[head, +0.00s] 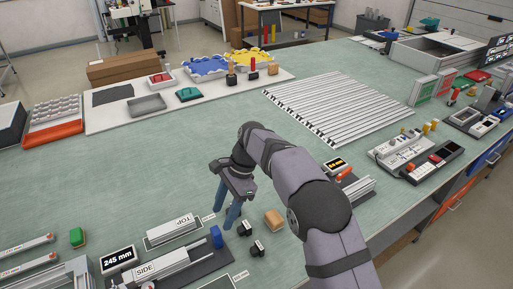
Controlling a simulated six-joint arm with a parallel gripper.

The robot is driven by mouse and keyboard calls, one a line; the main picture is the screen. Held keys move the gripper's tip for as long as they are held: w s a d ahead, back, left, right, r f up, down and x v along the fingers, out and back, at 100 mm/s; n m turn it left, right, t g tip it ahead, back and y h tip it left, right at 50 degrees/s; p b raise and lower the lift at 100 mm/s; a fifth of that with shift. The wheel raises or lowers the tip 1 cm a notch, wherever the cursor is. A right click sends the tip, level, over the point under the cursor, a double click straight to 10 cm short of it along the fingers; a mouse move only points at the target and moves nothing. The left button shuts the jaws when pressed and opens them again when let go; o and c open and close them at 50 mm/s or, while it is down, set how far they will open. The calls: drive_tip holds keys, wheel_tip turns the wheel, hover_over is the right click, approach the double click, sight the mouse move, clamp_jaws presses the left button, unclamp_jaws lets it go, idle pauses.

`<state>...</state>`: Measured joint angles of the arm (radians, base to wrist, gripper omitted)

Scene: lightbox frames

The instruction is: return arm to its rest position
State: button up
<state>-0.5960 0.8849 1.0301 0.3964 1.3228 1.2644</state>
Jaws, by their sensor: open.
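My gripper (228,208) hangs from my grey arm (302,186) near the middle of the green bench, with its blue fingers pointing down. It is open, and I see nothing between the fingers. It is above the bench, just right of the slide fixture labelled TOP (180,232) and close to the fixture labelled SIDE (170,266). Small black blocks (257,248) and a tan block (273,219) lie just right of the fingers. My forearm hides part of the bench at the right front.
A slatted white panel (338,105) lies behind my arm. A white board (105,111) with trays and coloured parts is at the back left. Measuring devices (418,155) crowd the right edge. A display reading 245 mm (118,259) stands front left. The left middle bench (120,180) is clear.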

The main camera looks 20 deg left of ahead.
drive_tip(key=s+d+r+n+t+h, duration=0.15)
drive_tip(key=d+n, duration=0.25)
drive_tip(key=d, duration=1.7)
drive_tip(key=s+d+f+n+t+h, duration=0.1)
drive_tip(key=s+d+f+n, duration=0.2)
drive_tip(key=s+d, duration=1.2)
drive_tip(key=shift+d+n+t+h, duration=0.35)
drive_tip(key=shift+d+n, duration=0.5)
drive_tip(key=shift+n, duration=0.15)
drive_tip(key=shift+s+f, duration=0.1)
